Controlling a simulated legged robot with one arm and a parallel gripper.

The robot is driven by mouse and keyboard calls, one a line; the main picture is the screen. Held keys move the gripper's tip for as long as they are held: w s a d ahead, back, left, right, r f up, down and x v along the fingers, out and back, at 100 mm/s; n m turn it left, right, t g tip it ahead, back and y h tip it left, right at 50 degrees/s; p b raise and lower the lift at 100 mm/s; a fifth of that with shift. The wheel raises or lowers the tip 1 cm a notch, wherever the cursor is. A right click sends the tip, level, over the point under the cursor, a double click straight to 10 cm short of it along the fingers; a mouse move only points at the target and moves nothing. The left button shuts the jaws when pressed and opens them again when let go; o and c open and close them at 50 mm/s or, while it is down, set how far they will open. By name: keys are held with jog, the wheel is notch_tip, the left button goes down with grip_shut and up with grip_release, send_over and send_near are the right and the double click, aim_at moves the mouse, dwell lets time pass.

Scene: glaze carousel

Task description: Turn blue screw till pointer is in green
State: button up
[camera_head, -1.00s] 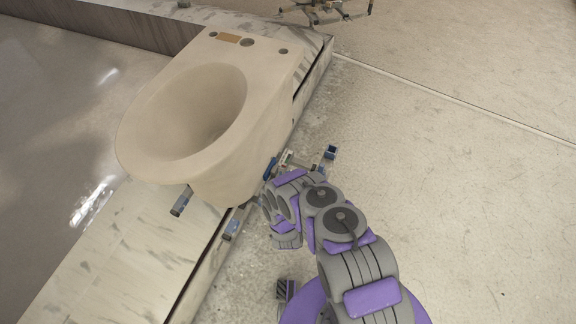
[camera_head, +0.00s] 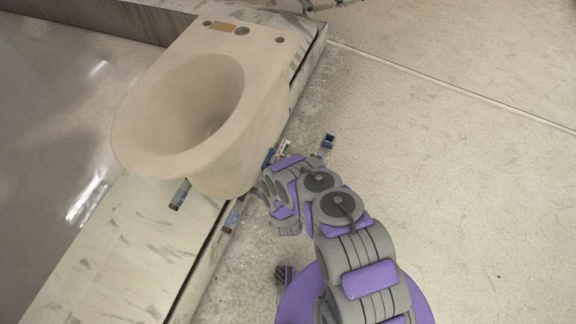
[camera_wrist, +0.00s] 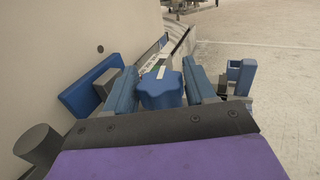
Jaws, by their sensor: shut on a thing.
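The blue screw (camera_wrist: 161,91) has a lobed, star-like head and shows in the middle of the wrist view. My gripper (camera_wrist: 162,82) is shut on it, with one blue finger on the left and one on the right of the head. Just behind the screw is a pale strip with a dark bar (camera_wrist: 158,66). I cannot make out a pointer or a green zone there. In the head view my arm hides the screw and most of my gripper.
A large beige ceramic toilet bowl (camera_head: 240,130) stands beside the screw, on a pale ledge (camera_head: 110,260). Blue-ended brackets stick out below it (camera_head: 179,194) and to the right (camera_head: 328,141). The floor on the right (camera_head: 470,170) is clear.

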jog(key=shift+a+m+h, duration=0.1)
jog(key=shift+m+h, duration=0.6)
jog(key=shift+h, duration=0.4)
jog(key=shift+c, duration=0.2)
jog(key=o, duration=0.9)
jog(key=shift+o, duration=0.2)
jog(key=shift+s, duration=0.1)
